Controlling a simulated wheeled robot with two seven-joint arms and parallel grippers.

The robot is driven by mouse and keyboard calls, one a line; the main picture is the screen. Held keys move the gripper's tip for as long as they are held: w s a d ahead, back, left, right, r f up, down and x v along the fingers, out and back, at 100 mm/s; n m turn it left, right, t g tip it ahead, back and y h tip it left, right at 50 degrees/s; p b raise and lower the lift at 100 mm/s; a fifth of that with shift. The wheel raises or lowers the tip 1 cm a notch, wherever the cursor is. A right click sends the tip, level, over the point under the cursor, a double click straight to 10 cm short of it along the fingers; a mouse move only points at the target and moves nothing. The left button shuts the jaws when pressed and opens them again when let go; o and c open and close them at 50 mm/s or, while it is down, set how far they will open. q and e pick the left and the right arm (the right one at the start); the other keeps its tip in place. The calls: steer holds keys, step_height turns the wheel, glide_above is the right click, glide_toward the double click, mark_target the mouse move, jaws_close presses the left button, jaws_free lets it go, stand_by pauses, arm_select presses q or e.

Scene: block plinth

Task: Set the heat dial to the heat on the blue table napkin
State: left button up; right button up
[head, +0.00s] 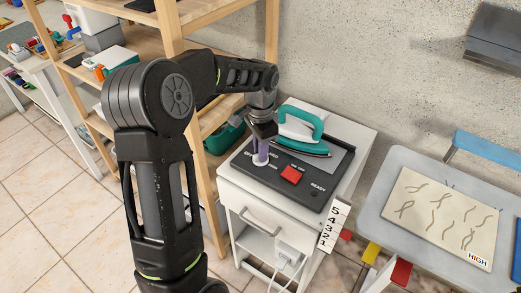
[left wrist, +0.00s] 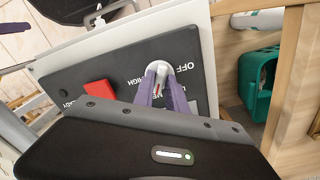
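The heat dial (left wrist: 160,68) is a pale knob with a red mark on a dark panel (left wrist: 122,64). OFF and HIGH are legible beside it in the left wrist view; other lettering is partly covered. My left gripper (head: 261,154) points down at the dial (head: 258,161) in the head view. Its purple fingers (left wrist: 161,88) are closed on the knob's two sides. The red mark lies between the fingers; its exact setting is unclear. A beige napkin (head: 430,212) with wavy creases lies on the grey-blue table (head: 386,186). Its tag (head: 478,260) reads HIGH. My right gripper is out of view.
A teal and white iron (head: 303,126) rests on the panel's far part. A red button (head: 292,174) sits near the dial. A strip numbered 1 to 5 (head: 333,226) hangs at the cabinet's (head: 262,219) corner. A wooden shelf (head: 172,60) stands close on the left.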

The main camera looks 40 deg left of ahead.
arm_select(q)
steer(key=o, duration=0.3)
steer(key=shift+o, duration=0.2)
steer(key=shift+r, duration=0.1)
step_height(320, 180, up, 8)
steer(key=shift+f, duration=0.15)
stand_by(0.5)
